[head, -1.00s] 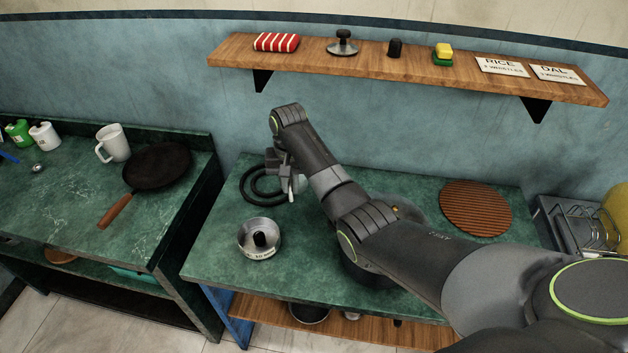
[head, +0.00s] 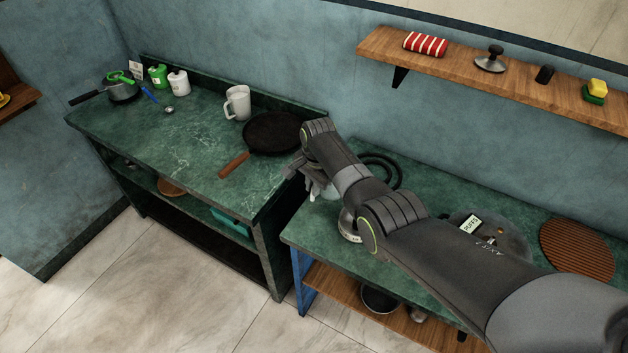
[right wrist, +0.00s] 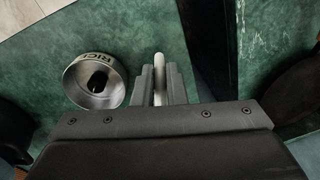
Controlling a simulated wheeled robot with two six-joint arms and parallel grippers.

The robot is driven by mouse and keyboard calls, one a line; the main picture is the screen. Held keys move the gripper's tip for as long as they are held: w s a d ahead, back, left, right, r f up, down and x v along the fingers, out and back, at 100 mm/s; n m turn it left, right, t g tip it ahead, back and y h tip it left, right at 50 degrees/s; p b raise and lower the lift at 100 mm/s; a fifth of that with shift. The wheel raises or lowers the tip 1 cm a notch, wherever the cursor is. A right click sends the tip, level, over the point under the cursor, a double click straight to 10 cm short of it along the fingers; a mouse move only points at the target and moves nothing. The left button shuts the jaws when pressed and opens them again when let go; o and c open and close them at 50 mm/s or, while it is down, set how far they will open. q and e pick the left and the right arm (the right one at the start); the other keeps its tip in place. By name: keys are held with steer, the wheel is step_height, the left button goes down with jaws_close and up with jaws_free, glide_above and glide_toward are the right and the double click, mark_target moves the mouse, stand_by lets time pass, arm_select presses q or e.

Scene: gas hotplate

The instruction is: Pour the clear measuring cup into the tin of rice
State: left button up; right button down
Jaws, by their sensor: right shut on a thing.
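The tin of rice (right wrist: 92,62) is a round metal tin labelled RICE with a dark knob-like thing inside. In the right wrist view it stands upright on the green counter, left of my fingers. In the head view the tin (head: 348,222) is partly hidden behind my right arm. My right gripper (head: 312,184) is at the left end of this counter, near the gap to the other one. In the right wrist view the gripper (right wrist: 160,88) is shut on a pale bar, seemingly the clear measuring cup's handle (right wrist: 159,66). The cup's body and contents are mostly hidden. My left gripper is out of view.
A black pan (head: 272,132) with a wooden handle and a white mug (head: 238,103) stand on the left counter. A ribbed brown disc (head: 577,250) lies at the right. A wooden shelf (head: 455,58) hangs above.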

steer(key=t+y+p, duration=0.1)
steer(key=p, duration=0.1)
steer(key=s+f+t+p, duration=0.1)
steer(key=p, duration=0.1)
steer(key=shift+s+d+y, duration=0.2)
steer(key=shift+d+y, duration=0.15)
steer(key=shift+y, duration=0.05)
steer(key=t+y, duration=0.1)
steer(key=s+d+f+t+y, duration=0.1)
steer(key=s+f+t, duration=0.1)
steer(key=t, duration=0.1)
steer(key=shift+d+f+y+b, duration=0.2)
steer(key=shift+d+y+b, duration=0.05)
steer(key=shift+y+b, duration=0.15)
steer(key=shift+f, duration=0.1)
steer(key=shift+s+d+t+y+b, duration=0.3)
steer(key=shift+s+t+y+b, duration=0.15)
steer(key=shift+t+b, duration=0.35)
